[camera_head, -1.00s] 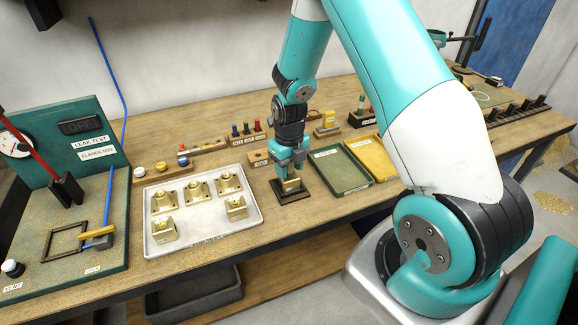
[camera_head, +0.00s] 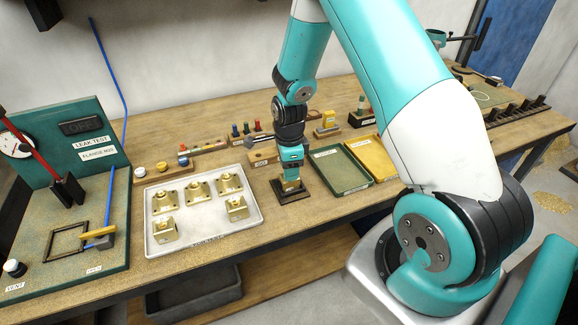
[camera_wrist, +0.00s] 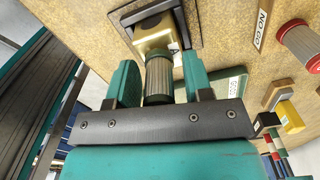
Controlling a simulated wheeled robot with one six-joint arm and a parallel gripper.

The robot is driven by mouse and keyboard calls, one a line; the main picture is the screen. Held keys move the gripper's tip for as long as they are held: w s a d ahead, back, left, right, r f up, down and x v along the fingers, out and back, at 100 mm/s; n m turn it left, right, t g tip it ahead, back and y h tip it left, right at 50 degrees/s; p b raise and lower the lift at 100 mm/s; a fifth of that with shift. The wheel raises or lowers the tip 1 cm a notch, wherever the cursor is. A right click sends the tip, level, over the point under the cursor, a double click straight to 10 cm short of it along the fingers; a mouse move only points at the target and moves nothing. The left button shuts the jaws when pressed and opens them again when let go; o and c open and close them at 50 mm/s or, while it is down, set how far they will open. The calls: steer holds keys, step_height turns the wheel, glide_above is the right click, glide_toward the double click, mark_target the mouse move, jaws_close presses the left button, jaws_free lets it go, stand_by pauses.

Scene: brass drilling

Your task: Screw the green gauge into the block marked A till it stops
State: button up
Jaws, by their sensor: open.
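The brass block (camera_wrist: 152,36) sits in a dark fixture; it also shows under my gripper in the head view (camera_head: 291,186). My gripper (camera_wrist: 160,82) is open, with one teal finger on each side of the gauge. In the head view my gripper (camera_head: 291,168) points down over the fixture and hides the gauge.
A white tray (camera_head: 204,239) with several brass parts stands left of the fixture (camera_head: 294,197). A green tray (camera_head: 340,168) and a yellow tray (camera_head: 374,158) are close on the right. A red-collared gauge (camera_wrist: 299,42) is near the NO GO label.

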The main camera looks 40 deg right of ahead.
steer(key=c, duration=0.7)
steer(key=shift+o, duration=0.2)
steer(key=m, duration=0.4)
steer(key=shift+m, duration=1.3)
steer(key=shift+c, duration=0.6)
steer(key=m, duration=0.6)
steer(key=shift+f, duration=0.15)
steer(key=o, duration=1.4)
steer(key=shift+o, duration=0.2)
